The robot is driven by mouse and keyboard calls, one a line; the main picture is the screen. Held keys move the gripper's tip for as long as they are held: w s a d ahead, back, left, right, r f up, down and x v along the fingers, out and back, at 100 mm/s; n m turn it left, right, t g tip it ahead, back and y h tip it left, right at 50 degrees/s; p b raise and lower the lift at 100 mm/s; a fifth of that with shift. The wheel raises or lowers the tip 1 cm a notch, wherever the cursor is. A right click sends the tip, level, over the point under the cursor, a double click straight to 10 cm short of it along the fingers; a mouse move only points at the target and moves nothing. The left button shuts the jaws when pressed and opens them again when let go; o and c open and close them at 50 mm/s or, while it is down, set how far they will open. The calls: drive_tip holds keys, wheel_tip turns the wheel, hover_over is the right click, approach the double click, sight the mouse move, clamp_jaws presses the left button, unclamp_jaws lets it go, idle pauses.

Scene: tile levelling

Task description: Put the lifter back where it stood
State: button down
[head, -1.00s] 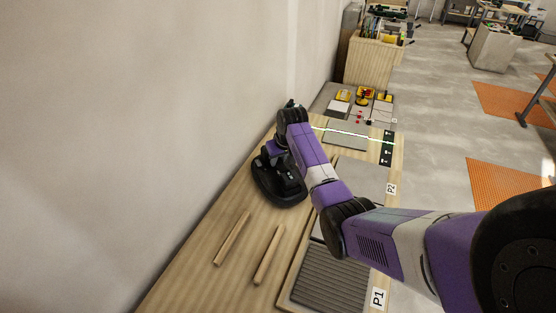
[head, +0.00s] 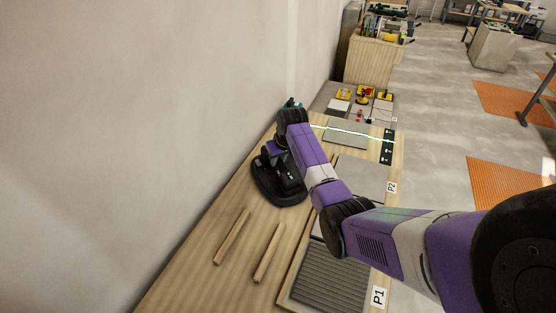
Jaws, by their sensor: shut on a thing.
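The black lifter (head: 280,188) is on or just above the left side of the wooden bench, close to the wall. It is broad and dark with a rounded outline and looks roughly level. I cannot tell whether its underside touches the wood. My gripper (head: 272,157) is directly over it, pointing down and shut on its upper part. The fingertips and the grip itself are mostly hidden by my wrist and the dark lifter body.
Two wooden strips (head: 232,237) lie on the bench nearer me. To the right are a ribbed grey panel (head: 332,278) by the P1 label and smooth grey tiles (head: 362,178) by P2. A green line crosses the far tile. Yellow and red items (head: 364,94) stand beyond.

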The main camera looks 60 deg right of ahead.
drive_tip(key=shift+r, duration=0.15)
drive_tip(key=c, duration=1.2)
unclamp_jaws()
drive_tip(key=shift+o, duration=0.2)
drive_tip(key=shift+f, duration=0.2)
drive_tip(key=shift+v, duration=4)
